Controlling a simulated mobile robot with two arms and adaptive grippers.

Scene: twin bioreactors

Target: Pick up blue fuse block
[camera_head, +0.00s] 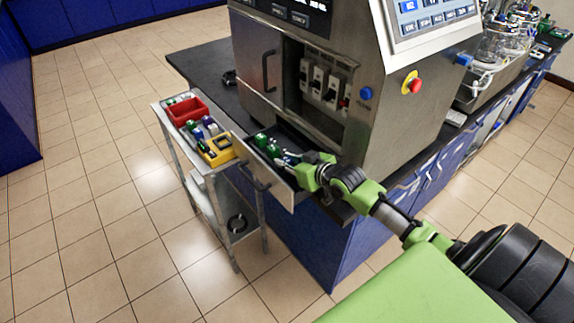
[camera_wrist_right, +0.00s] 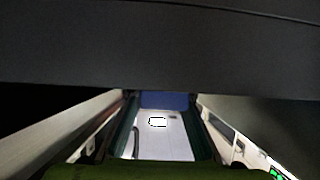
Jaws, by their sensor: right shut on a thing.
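My right gripper (camera_head: 291,163) reaches into an open drawer (camera_head: 264,176) of the steel machine and is shut on a block with a blue end (camera_wrist_right: 165,101) and a white face (camera_wrist_right: 166,140). In the wrist view this block sits between the dark green fingers. In the head view the gripper mostly hides it, so its height above the drawer floor is unclear. Green blocks (camera_head: 262,141) stand in the drawer just left of my gripper. My left gripper is not in view.
A metal cart (camera_head: 208,170) beside the drawer carries a red bin (camera_head: 187,110), a yellow bin (camera_head: 219,151) and several small coloured blocks. The machine's open bay (camera_head: 322,82) with white modules is above the drawer. Tiled floor at left is clear.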

